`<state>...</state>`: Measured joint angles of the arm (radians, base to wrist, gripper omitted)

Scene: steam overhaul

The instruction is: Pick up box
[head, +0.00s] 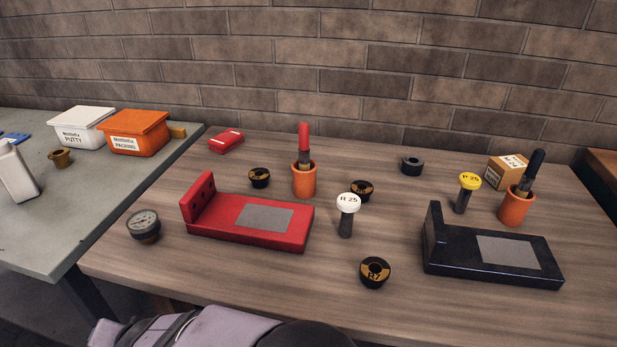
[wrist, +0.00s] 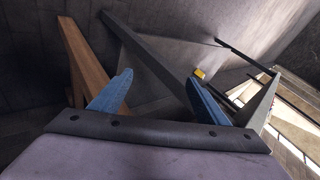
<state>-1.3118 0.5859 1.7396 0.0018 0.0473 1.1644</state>
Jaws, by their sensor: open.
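A small cardboard box (head: 505,172) with a white label stands at the back right of the wooden table, behind an orange pot. A small flat red box (head: 226,141) lies near the back left. A white box labelled PUTTY (head: 83,126) and an orange box labelled PACKING (head: 134,132) stand on the grey bench. My gripper (wrist: 158,97) shows in the wrist view with blue fingers wide apart and nothing between them. Its fingers do not show in the head view, so its distance to any box is unclear.
A red block stand (head: 264,222) and a black one (head: 490,248) lie on the wooden table (head: 220,275). Orange pots (head: 304,181), (head: 514,208) hold handled tools. A gauge (head: 144,225), black rings and capped pins stand around them. A brick wall rises behind.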

